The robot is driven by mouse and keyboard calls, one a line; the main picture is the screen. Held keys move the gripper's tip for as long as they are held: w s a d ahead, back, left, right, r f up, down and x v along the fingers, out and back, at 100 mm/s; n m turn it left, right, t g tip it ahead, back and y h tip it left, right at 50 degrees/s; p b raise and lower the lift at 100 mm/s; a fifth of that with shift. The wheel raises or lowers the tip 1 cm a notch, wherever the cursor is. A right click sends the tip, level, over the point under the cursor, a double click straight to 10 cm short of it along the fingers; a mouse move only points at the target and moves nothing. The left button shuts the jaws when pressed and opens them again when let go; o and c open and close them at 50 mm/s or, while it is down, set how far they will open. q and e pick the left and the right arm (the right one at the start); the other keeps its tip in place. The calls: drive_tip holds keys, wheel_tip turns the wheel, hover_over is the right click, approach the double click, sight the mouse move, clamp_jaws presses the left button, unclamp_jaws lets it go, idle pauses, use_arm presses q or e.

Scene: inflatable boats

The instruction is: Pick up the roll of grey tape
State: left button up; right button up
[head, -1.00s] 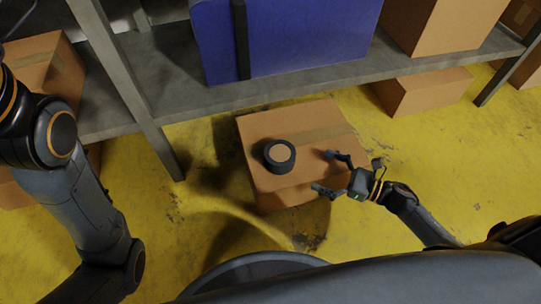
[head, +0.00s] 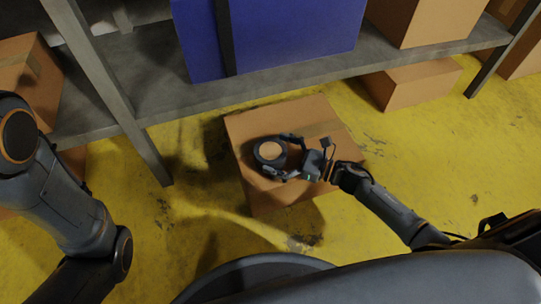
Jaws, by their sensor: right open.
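The roll of grey tape (head: 270,151) lies flat on top of a cardboard box (head: 305,111) that stands on the floor. The roll is dark grey with a tan centre. My right gripper (head: 280,156) is open, with one finger on the far side of the roll and one on the near side. Whether the fingers touch the roll cannot be told. My left arm shows at the left edge, but its gripper is out of view.
A grey metal shelf (head: 180,103) runs behind the box, holding a blue case (head: 290,35) and cardboard boxes (head: 425,20). A shelf post (head: 105,90) stands left of the box. Yellow floor (head: 450,150) is clear to the right.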

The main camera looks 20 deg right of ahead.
drive_tip(key=c, duration=1.2)
drive_tip(key=shift+r, duration=0.1)
